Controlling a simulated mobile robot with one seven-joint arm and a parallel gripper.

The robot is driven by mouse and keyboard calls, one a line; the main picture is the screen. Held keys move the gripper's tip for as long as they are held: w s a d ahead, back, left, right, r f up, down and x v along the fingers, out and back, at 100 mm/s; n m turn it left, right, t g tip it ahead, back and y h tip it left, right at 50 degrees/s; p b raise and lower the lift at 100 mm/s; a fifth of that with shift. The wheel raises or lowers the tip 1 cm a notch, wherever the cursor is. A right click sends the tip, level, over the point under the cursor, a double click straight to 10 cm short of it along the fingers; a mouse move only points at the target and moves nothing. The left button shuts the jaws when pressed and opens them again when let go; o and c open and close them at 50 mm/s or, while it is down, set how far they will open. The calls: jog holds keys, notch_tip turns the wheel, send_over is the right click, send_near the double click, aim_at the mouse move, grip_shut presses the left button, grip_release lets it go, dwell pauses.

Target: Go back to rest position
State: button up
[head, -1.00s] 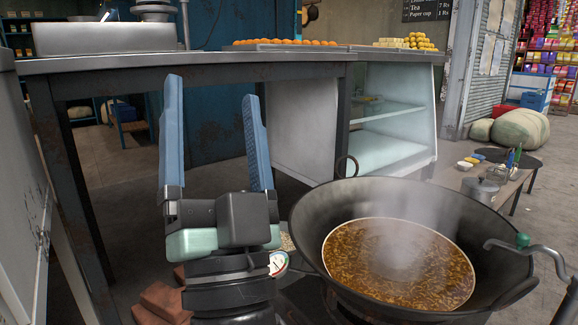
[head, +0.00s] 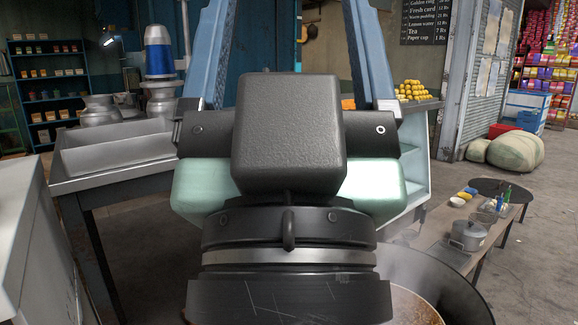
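My gripper (head: 290,35) fills the middle of the head view, close to the camera and pointing up and away. Its two blue fingers stand wide apart with nothing seen between them, so it is open. The fingertips run past the top edge of the picture. The large dark wok (head: 425,283) with brown liquid sits low at the right, behind and below my gripper. Most of the wok is hidden by my wrist or cut off by the bottom edge.
A metal counter (head: 115,178) with a tray and pots stands at the left. A low bench (head: 440,240) with a lidded pot (head: 467,236) is at the right. Pale sacks (head: 510,153) lie behind it. Open floor (head: 535,230) shows at the far right.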

notch_tip(320, 180, up, 18)
jog(key=p, duration=1.5)
jog(key=shift+f, duration=0.1)
